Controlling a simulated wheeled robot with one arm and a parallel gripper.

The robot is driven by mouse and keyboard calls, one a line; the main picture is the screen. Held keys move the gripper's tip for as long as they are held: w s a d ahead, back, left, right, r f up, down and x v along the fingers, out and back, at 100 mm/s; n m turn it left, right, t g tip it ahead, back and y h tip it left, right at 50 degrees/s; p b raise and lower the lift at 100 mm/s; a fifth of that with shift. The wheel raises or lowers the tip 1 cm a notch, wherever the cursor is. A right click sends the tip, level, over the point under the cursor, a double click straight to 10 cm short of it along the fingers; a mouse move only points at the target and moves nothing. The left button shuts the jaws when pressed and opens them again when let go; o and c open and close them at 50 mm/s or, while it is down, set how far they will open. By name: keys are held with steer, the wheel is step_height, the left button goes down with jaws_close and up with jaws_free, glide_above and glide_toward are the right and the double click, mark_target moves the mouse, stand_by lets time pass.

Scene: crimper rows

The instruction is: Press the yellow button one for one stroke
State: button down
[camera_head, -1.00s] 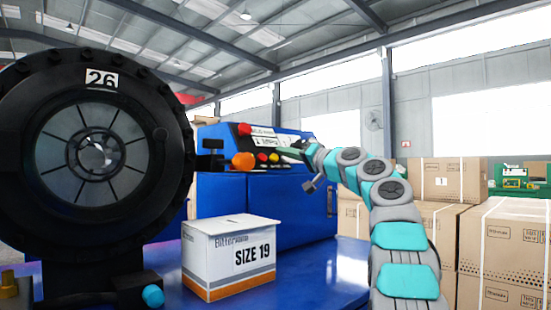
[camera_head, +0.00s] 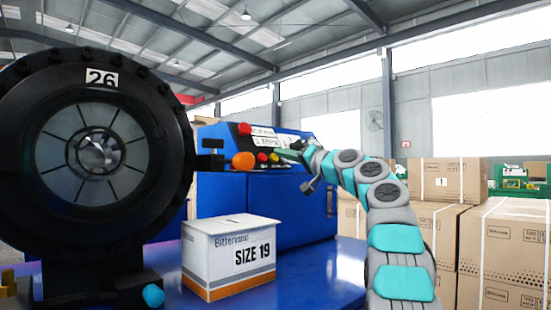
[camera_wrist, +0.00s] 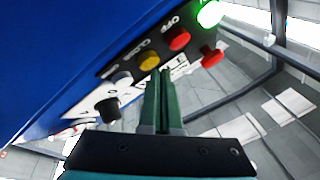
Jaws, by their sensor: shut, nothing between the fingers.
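The yellow button (camera_wrist: 149,61) sits on the dark control panel in the wrist view, between a red button (camera_wrist: 178,38) and a pale button (camera_wrist: 122,78). It also shows small on the blue machine in the head view (camera_head: 274,158). My gripper (camera_wrist: 160,75) is shut and empty. Its green fingertips lie just beside the yellow button in the wrist view; I cannot tell whether they touch it. In the head view, my gripper (camera_head: 284,151) is small, at the panel's right part.
A black knob (camera_wrist: 108,108), a larger red button (camera_wrist: 212,56) and a lit green lamp (camera_wrist: 209,13) surround the spot. An orange knob (camera_head: 243,161) sticks out at the panel's left. A SIZE 19 box (camera_head: 230,257) and a black crimper ring (camera_head: 170,150) stand nearer.

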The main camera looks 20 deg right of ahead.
steer(key=shift+w+a+f, duration=0.15)
steer(key=shift+w+f, duration=0.1)
steer(key=shift+w, duration=0.1)
stand_by(0.8)
steer(key=shift+s+d+r, duration=0.25)
steer(key=shift+s+r, duration=0.2)
steer(key=shift+s, duration=0.2)
steer(key=s+r, duration=0.1)
steer(key=s, duration=0.1)
steer(key=s+d+r, duration=0.1)
steer(key=s, duration=0.1)
steer(key=shift+d+r+p, duration=0.15)
steer(key=shift+r+p, duration=0.2)
steer(key=shift+r, duration=0.05)
steer(key=shift+d, duration=0.1)
stand_by(0.7)
